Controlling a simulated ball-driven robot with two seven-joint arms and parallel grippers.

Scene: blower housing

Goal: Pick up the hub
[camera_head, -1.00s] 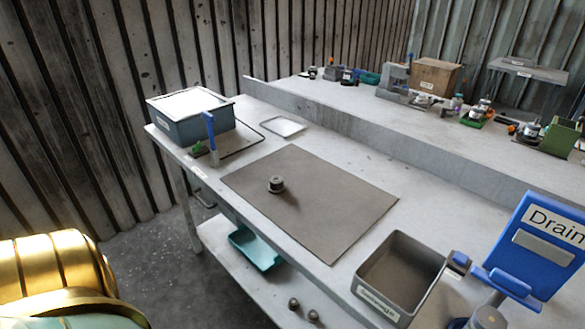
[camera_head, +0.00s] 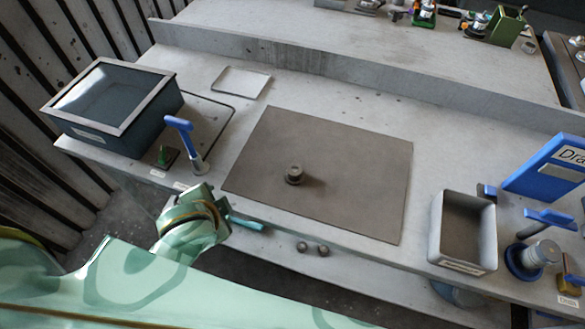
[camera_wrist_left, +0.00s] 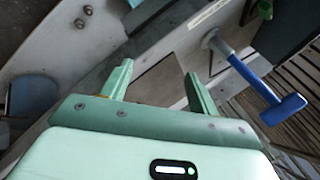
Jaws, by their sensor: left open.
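The hub (camera_head: 295,174), a small dark grey stepped cylinder, stands on the brown mat (camera_head: 370,150) on the bench in the head view. I do not see it in the left wrist view. My left gripper (camera_wrist_left: 158,76) is open, with nothing between its fingers. In the head view my left arm's wrist (camera_head: 190,225) is by the bench's front edge, left of and nearer than the hub, apart from it. My right gripper is not in view.
A blue-handled lever (camera_head: 180,135) stands close to my left arm and shows in the wrist view (camera_wrist_left: 255,78). A dark lidded box (camera_head: 115,105) is at left. A grey bin (camera_head: 463,230) and blue drain sign (camera_head: 550,165) are at right. The mat around the hub is clear.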

